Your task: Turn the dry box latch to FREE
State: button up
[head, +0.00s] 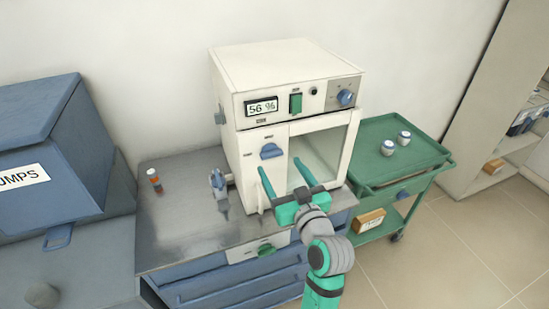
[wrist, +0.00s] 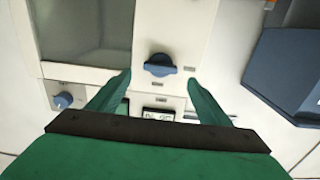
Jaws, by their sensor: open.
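The dry box (head: 280,85) is a white cabinet with a glass window in its front and a 56 % display. Its blue latch (head: 271,151) is on the front panel, left of the window. In the wrist view the latch (wrist: 160,66) lies about level across the picture. Small labels near it are too small to read. My gripper (head: 280,166) is open and empty, in front of the panel. In the wrist view its green fingertips (wrist: 160,77) are on either side of the latch and apart from it. How far they are from the panel is unclear.
A blue knob (head: 345,97) and green switch (head: 296,103) are on the box's top strip. A small orange bottle (head: 154,180) and a blue-grey fitting (head: 218,184) stand on the metal bench (head: 180,225). A green cart (head: 400,165) stands at right, a blue cabinet (head: 50,150) at left.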

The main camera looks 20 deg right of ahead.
aim_at(273, 155)
jog(key=w, duration=0.5)
jog(key=shift+w+a, duration=0.1)
jog(key=shift+w, duration=0.3)
jog(key=c, duration=1)
jog(key=shift+c, duration=0.2)
